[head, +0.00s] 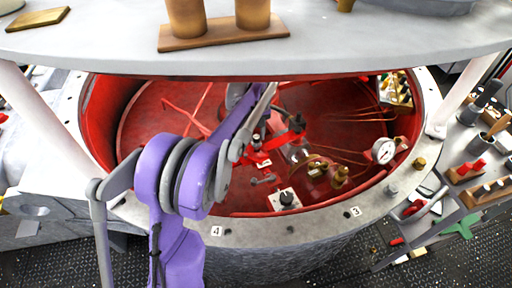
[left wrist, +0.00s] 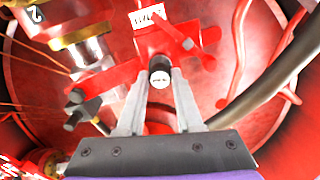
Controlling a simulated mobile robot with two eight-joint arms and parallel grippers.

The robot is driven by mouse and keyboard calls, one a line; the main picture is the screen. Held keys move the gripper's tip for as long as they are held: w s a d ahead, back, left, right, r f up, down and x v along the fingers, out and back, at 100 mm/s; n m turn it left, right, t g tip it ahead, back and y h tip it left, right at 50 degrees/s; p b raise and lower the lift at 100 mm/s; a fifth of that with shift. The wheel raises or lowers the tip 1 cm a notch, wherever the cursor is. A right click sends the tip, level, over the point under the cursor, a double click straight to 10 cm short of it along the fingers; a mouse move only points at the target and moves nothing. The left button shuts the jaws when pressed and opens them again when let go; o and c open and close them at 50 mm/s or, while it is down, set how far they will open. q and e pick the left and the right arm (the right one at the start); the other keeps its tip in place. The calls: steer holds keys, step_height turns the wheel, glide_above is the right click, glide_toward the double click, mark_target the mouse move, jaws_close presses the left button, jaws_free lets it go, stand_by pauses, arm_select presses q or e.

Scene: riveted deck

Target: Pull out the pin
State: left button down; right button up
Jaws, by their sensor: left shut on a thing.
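The pin (left wrist: 160,65) shows in the left wrist view as a short black cylinder with a pale marked end, set at a red bracket (left wrist: 112,84). My left gripper (left wrist: 161,82) has its two grey fingers on either side of the pin, shut on it. I cannot tell how deep the pin sits. In the head view my purple left arm reaches into the round red well (head: 150,105) and hides most of the gripper and the pin. My right gripper is in neither view.
A pale flanged rim (head: 325,222) surrounds the well. A gauge (head: 383,151), brass fittings (head: 340,177) and a square plate with a black knob (head: 286,199) sit inside. A grey shelf (head: 350,38) overhangs the far side. A tool rack (head: 440,212) stands at right.

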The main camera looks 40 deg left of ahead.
arm_select(q)
steer(key=shift+r+p, duration=0.7)
steer(key=shift+r, duration=0.45)
steer(key=shift+s, duration=0.1)
